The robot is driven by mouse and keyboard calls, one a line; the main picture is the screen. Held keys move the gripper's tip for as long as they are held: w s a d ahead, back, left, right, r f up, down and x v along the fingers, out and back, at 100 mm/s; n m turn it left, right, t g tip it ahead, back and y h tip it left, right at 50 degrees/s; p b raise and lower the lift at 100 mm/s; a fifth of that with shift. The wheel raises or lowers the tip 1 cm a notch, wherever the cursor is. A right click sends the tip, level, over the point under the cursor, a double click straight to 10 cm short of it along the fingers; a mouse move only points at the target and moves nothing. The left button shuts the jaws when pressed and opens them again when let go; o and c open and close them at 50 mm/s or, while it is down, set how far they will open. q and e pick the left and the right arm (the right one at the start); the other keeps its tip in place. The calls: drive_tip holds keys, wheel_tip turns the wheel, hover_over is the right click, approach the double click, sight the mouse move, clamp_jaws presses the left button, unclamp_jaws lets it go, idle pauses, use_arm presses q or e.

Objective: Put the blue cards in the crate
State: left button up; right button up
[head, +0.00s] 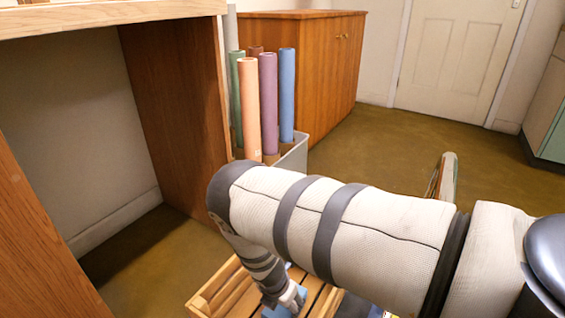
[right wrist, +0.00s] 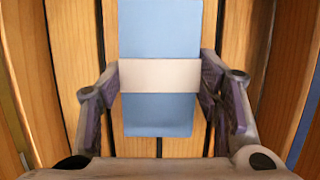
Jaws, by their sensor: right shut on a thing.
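The blue cards (right wrist: 160,112) are a light blue stack with a white band around the middle. My right gripper (right wrist: 160,78) is shut on them, one finger at each side of the band. The slatted wooden crate (right wrist: 75,35) fills the view behind the cards. In the head view, my right gripper (head: 292,298) points down at the crate (head: 215,287), and a bit of the blue cards (head: 275,312) shows by the fingers. I cannot tell whether the cards touch the crate's floor. My right arm hides part of the crate. My left gripper is out of view.
A wooden table or shelf frame (head: 175,90) stands at the left. A grey bin (head: 294,158) with several coloured rolls (head: 268,100) stands behind the crate. A wooden cabinet (head: 300,60) is at the back.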

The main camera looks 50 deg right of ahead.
sight(278, 311)
drive_tip(key=shift+f, duration=0.1)
drive_tip(key=o, duration=1.4)
use_arm(q)
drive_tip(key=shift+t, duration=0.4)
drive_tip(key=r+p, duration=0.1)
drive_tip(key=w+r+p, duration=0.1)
drive_tip(key=p, duration=0.1)
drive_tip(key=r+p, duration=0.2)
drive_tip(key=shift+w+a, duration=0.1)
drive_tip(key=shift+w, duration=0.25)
use_arm(e)
drive_tip(key=v, duration=1.2)
drive_tip(key=shift+s+r, duration=0.1)
drive_tip(key=shift+r, duration=0.15)
